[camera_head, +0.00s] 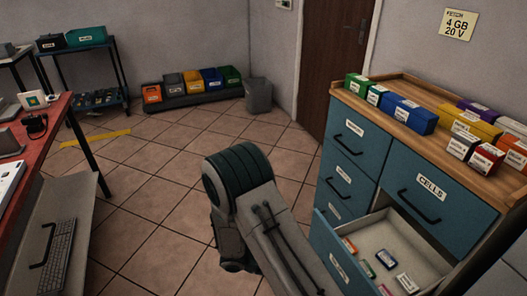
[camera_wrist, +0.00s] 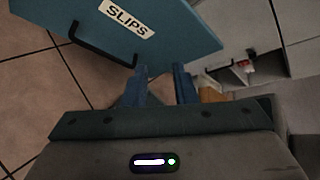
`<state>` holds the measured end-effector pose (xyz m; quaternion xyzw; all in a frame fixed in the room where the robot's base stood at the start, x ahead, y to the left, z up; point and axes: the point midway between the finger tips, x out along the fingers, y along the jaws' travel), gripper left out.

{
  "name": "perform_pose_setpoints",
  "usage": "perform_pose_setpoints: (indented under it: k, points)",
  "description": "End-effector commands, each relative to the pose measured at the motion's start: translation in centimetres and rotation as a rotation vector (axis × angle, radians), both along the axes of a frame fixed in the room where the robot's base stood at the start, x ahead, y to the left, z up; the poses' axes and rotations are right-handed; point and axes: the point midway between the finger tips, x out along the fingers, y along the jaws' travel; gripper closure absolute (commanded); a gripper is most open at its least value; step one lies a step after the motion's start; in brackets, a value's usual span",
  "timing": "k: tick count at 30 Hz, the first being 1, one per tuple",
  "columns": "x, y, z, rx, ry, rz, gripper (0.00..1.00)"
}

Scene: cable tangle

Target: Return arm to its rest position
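My arm (camera_head: 245,200) is raised and bent in the lower middle of the head view, left of the teal drawer cabinet. My gripper fingers are not clearly visible in that view. In the wrist view my gripper (camera_wrist: 158,76) shows two bluish fingers set apart with nothing seen between them. A teal drawer front labelled SLIPS (camera_wrist: 150,35) lies just beyond the fingers, its dark handle at the left. I cannot tell whether the fingers touch it.
The cabinet (camera_head: 400,170) has an open lower drawer (camera_head: 395,238) holding several small packs, close to my arm's right. Several boxes stand on its wooden top (camera_head: 415,115). A red-topped bench (camera_head: 40,150) stands at left. Tiled floor (camera_head: 150,195) between is clear. Coloured bins (camera_head: 192,83) line the back wall.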

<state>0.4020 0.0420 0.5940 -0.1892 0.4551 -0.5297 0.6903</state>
Motion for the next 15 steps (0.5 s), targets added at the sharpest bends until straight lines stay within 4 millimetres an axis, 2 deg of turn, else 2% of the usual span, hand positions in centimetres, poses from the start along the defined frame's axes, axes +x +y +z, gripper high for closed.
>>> perform_pose_setpoints:
  k: [1, 3, 15]
  points:
    - [0.0, -0.3, 2.7, 0.041, -0.067, -0.072, 0.75]
    - [-0.2, -0.8, 5.3, 0.091, -0.156, -0.175, 0.75]
    - [-2.7, -2.9, 18.9, 0.340, -0.659, -0.788, 0.75]
